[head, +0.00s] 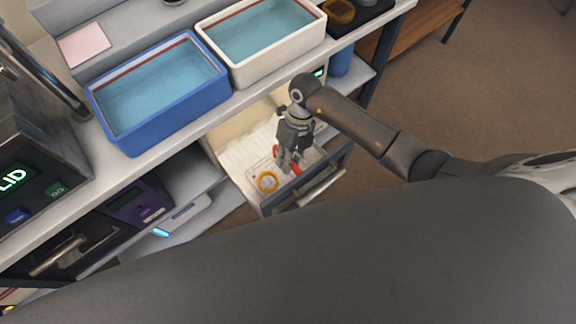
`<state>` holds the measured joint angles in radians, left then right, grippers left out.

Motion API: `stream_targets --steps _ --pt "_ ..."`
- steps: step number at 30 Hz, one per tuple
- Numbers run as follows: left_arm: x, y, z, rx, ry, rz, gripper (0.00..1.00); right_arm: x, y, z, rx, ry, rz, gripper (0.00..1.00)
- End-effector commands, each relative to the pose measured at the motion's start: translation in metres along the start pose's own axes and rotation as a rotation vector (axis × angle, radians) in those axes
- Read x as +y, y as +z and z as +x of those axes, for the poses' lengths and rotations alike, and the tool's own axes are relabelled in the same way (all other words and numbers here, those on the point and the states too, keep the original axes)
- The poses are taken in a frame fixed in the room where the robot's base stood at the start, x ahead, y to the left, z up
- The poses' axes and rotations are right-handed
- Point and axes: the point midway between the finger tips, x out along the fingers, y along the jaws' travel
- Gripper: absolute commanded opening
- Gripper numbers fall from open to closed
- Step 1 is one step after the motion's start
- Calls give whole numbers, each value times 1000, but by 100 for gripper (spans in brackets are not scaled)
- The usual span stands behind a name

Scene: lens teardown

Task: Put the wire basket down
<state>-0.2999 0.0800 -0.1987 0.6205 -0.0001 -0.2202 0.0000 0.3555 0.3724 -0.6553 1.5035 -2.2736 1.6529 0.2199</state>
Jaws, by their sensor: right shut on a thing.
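The wire basket (256,170) seems to be the pale wire grid low inside an open drawer (238,186), partly hidden by my right gripper. A yellow ring-shaped part (267,182) lies at its near left end. My right gripper (287,168) points down into the drawer, shut at a red piece (309,167) that looks like the basket's handle; its fingertips are partly hard to make out. I cannot tell whether the basket touches the drawer floor. My left gripper is not in view.
A blue tub (165,132) and a white tub (275,69), both with bluish liquid, stand on the counter above the drawer. The drawer front (330,168) with its bar handle is close to my gripper. A dark machine (30,180) stands at left.

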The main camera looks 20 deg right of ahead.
Motion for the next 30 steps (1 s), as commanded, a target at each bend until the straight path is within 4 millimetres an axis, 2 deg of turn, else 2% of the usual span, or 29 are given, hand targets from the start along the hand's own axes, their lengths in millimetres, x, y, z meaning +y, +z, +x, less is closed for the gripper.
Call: stream_targets --steps 5,12,25,26,30 --pt "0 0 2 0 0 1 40 -4 3 14 -2 2 0 0" --pt "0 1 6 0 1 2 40 -15 8 44 -1 3 1 0" --pt "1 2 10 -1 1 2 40 -19 9 51 -2 1 -1 0" --pt "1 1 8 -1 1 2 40 -18 8 50 -2 0 -1 21" --pt "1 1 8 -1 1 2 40 -18 8 50 -1 1 -1 38"
